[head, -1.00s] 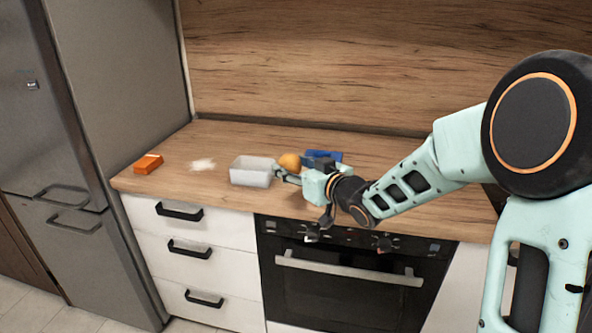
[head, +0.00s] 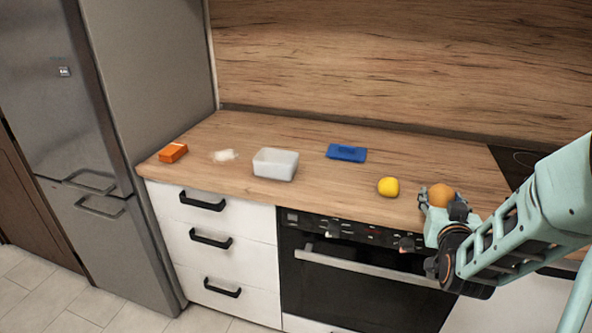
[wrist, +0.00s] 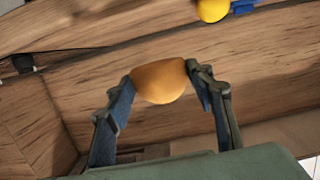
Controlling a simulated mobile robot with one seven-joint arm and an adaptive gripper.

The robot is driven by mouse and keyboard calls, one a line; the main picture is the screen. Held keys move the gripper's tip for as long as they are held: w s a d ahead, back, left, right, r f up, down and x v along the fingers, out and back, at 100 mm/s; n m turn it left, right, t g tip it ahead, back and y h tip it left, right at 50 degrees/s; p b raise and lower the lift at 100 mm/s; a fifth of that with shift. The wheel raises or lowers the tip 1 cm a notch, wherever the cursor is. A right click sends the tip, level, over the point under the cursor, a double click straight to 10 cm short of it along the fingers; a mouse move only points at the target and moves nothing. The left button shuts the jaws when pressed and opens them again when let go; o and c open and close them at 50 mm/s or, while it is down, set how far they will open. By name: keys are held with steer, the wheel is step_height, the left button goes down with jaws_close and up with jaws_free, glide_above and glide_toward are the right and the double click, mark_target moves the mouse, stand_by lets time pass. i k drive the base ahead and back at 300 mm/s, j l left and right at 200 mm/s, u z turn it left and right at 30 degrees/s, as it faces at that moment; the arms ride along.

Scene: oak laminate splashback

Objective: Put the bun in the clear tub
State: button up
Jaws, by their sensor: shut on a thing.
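The bun (head: 441,195) is a round orange-brown thing at the right of the worktop in the head view. My gripper (head: 443,204) is shut on it. In the wrist view the bun (wrist: 159,80) sits between the two fingertips of my gripper (wrist: 160,79). Whether the bun touches the worktop or hangs just above it, I cannot tell. The clear tub (head: 275,164) is a whitish, open, box-shaped container on the worktop, well to the left of my gripper. Its inside is only partly visible.
A yellow fruit-like thing (head: 388,187) lies just left of the bun. A blue item (head: 346,153) lies behind, between it and the tub. A whitish patch (head: 224,156) and an orange box (head: 173,152) are at the left. A dark hob (head: 516,161) is at the far right.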

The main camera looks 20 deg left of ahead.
mark_target(284, 173)
steer(key=j+z, duration=0.2)
steer(key=z, duration=0.15)
steer(key=j+z, duration=0.6)
steer(key=j, duration=0.3)
steer(key=k+j, duration=0.1)
steer(key=j, duration=0.75)
steer(key=k+j+z, duration=0.1)
steer(key=j, duration=0.3)
